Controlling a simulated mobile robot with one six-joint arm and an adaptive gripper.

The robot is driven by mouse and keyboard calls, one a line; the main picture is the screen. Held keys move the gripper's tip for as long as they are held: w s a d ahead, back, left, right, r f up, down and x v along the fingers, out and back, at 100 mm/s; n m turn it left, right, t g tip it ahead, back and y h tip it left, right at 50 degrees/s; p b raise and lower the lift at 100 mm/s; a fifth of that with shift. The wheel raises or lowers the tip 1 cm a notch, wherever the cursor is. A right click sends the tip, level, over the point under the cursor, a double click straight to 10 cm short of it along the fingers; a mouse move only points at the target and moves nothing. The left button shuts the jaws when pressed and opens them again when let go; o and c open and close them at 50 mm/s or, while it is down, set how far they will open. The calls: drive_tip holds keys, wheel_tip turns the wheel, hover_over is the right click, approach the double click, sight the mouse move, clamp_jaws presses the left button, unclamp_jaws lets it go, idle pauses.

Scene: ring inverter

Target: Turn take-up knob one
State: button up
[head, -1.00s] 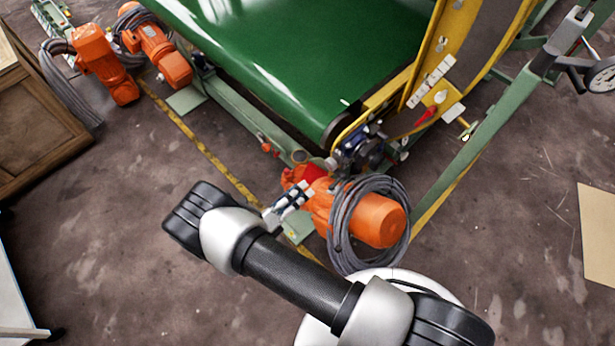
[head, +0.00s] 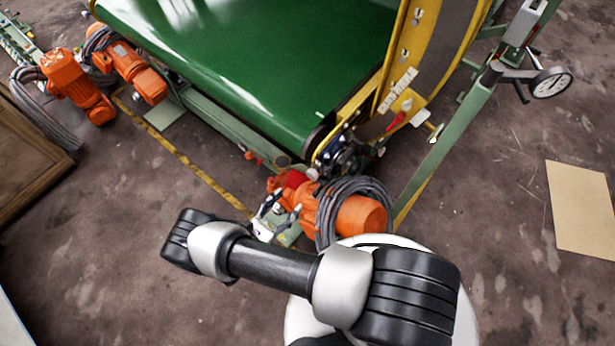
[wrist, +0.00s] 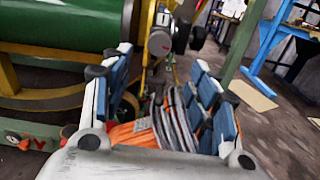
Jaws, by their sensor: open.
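The frames do not show clearly which part is take-up knob one. Small red fittings (head: 251,156) sit on the green side rail below the conveyor belt (head: 245,65); a red part (wrist: 24,143) also shows on the rail at lower left in the wrist view. A red handle (head: 398,119) is on the yellow frame. My gripper (head: 287,204) is open and empty, beside the orange motor (head: 358,217) in the head view. In the wrist view my gripper's fingers (wrist: 162,58) stand apart, with orange casing and grey cable behind them.
Coiled grey cable (head: 338,200) wraps the motor near my gripper. More orange motors (head: 75,85) and a wooden crate (head: 28,150) are at left. A tan sheet (head: 580,208) lies on otherwise open floor.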

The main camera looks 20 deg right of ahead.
sight(311, 177)
drive_tip(key=x, duration=1.1)
drive_tip(key=shift+w+d, duration=0.15)
drive_tip(key=shift+d, duration=0.05)
drive_tip(key=shift+c, duration=0.2)
drive_tip(key=c, duration=1)
drive_tip(key=shift+c, duration=0.2)
drive_tip(key=shift+n+b, duration=0.3)
drive_tip(key=shift+b, duration=0.25)
drive_tip(key=shift+f+n+b, duration=0.15)
drive_tip(key=shift+n+b, duration=0.75)
drive_tip(key=n+b, duration=0.2)
drive_tip(key=n, duration=0.1)
drive_tip(key=shift+n+b, duration=0.3)
drive_tip(key=shift+b, duration=0.05)
drive_tip(key=n+b, duration=0.2)
drive_tip(key=n, duration=0.2)
drive_tip(key=shift+n, duration=0.3)
drive_tip(key=shift+n+b, duration=0.85)
drive_tip(key=shift+n, duration=0.65)
